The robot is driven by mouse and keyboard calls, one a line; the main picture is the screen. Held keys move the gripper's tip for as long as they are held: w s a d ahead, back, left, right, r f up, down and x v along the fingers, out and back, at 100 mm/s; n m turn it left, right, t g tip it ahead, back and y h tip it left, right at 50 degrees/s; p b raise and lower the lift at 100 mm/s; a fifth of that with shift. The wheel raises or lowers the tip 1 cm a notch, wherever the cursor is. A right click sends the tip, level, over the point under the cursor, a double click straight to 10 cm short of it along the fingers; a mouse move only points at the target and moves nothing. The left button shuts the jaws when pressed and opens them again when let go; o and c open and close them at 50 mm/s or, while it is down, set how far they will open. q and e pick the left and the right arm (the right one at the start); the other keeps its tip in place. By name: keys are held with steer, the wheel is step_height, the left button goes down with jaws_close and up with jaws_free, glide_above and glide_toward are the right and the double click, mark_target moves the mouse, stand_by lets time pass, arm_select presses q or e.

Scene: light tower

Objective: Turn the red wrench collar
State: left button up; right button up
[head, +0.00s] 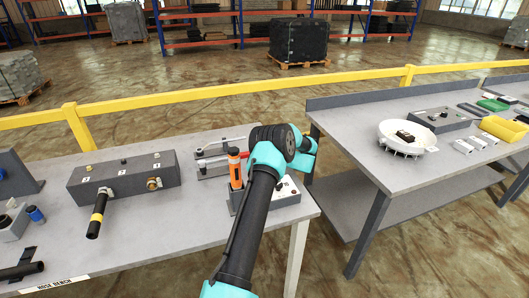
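No piece can be picked out for certain as the red wrench collar. Two silver rods with small red ends (200,163) lie over a dark plate (212,170) on the left bench. Beside them an orange-red cylinder with a black band (235,168) stands upright on a grey box (285,193) with a light top. One of my teal and black arms rises from the bottom centre and covers part of this box and the plate. Neither of my grippers shows; whatever lies behind the arm's joint is hidden.
A yellow rail (230,90) runs behind.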

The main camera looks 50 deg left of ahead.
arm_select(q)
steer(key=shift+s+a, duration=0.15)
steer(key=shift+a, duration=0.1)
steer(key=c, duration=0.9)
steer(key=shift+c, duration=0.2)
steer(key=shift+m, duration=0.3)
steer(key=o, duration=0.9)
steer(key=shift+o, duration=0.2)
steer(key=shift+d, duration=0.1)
